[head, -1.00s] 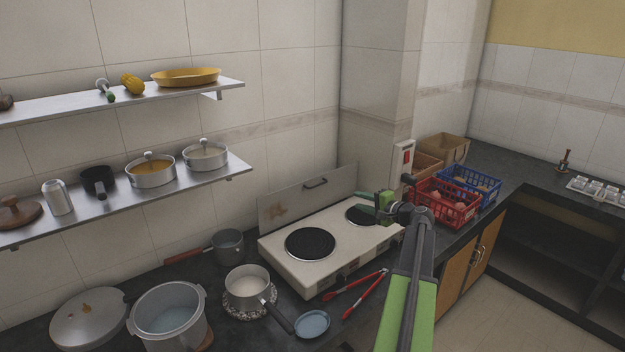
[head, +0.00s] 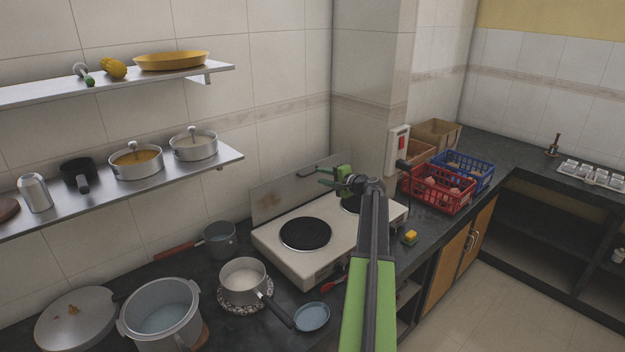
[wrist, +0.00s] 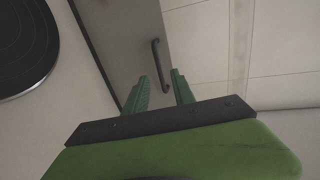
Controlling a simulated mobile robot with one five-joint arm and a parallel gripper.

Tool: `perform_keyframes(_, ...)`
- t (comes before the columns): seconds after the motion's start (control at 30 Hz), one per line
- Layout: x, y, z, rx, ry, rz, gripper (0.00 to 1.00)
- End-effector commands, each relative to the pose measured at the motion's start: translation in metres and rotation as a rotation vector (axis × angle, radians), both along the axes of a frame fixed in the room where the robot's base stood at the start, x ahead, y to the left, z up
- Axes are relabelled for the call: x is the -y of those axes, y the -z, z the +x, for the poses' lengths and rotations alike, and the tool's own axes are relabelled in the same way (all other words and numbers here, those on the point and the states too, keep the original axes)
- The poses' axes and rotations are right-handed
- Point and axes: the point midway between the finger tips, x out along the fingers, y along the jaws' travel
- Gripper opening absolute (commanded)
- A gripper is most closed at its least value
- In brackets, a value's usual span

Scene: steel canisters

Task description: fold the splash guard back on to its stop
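The splash guard (head: 275,202) is a flat grey steel panel with a brownish stain, standing up along the back edge of the white two-plate hob (head: 275,240). Its dark bar handle (head: 306,173) is near the top edge. In the wrist view the guard (wrist: 128,30) runs between hob and tiled wall, with the handle (wrist: 156,62) on it. My gripper (head: 325,178) is at the guard's upper right part, close to the handle. In the wrist view its green fingers (wrist: 160,80) are apart, with the handle's lower end seen between them. Contact cannot be told.
A saucepan (head: 243,280) and a blue dish (head: 312,317) stand in front of the hob. A yellow sponge (head: 410,237), red basket (head: 438,192) and blue basket (head: 470,172) are to the right. A loaded shelf (head: 225,161) hangs at left.

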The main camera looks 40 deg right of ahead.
Motion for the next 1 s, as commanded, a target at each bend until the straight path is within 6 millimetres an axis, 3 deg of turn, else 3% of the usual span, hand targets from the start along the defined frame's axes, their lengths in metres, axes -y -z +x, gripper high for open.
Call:
perform_keyframes(0.1,0.005,0.008,0.027,0.0,0.0,0.0,0.31)
perform_keyframes(0.23,0.007,0.011,0.044,0.0,0.003,-0.001,0.31)
perform_keyframes(0.63,0.006,0.011,0.052,0.0,0.004,-0.001,0.31)
perform_keyframes(0.87,0.006,0.011,0.052,0.0,0.004,-0.001,0.01)
perform_keyframes(1.0,0.007,0.011,0.052,0.0,0.004,-0.001,0.0)
